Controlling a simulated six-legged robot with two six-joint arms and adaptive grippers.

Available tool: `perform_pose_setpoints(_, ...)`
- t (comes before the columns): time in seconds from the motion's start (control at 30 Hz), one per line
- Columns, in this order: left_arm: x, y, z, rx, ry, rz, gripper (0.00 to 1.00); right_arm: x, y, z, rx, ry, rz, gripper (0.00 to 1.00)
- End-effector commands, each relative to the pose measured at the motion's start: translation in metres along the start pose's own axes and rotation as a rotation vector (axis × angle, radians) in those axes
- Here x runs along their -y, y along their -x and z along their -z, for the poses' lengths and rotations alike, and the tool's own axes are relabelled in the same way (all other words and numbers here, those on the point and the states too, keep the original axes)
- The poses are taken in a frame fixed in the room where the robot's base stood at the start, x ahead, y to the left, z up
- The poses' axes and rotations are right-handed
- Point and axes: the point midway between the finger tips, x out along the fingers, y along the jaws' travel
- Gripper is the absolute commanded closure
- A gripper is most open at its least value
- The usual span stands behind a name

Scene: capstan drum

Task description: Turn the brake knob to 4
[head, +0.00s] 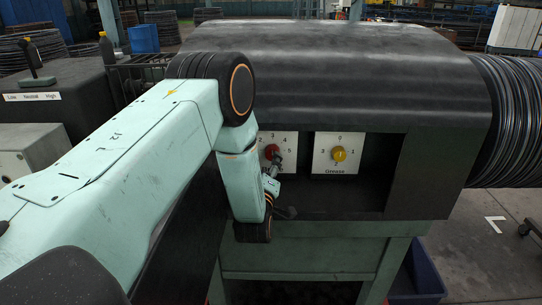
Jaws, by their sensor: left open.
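A red knob (271,152) sits on a white dial plate (291,137) in the recess of the dark machine housing. Which number the knob points at is not clear. My right gripper is not in view.
A yellow knob (339,154) on a plate marked Grease is just to the right. The dark housing (330,60) overhangs the recess. A lever box (62,97) marked Low, Neutral, High stands at left. A wire coil (510,115) is at right, with a blue bin (420,272) below.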

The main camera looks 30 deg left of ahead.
Motion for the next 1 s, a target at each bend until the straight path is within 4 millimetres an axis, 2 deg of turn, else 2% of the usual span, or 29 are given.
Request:
perform_pose_setpoints(0.23,0.0,-0.036,0.001,-0.002,-0.001,0.0,0.36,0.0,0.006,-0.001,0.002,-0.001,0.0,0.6)
perform_pose_setpoints(0.43,0.0,-0.054,0.001,-0.001,0.0,0.0,0.36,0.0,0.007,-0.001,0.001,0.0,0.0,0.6)
perform_pose_setpoints(0.83,0.001,-0.062,0.001,0.0,-0.001,0.001,0.36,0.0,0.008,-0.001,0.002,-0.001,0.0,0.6)
perform_pose_setpoints(1.0,0.001,-0.062,0.001,0.0,-0.001,0.001,0.49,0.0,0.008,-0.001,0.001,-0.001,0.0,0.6)
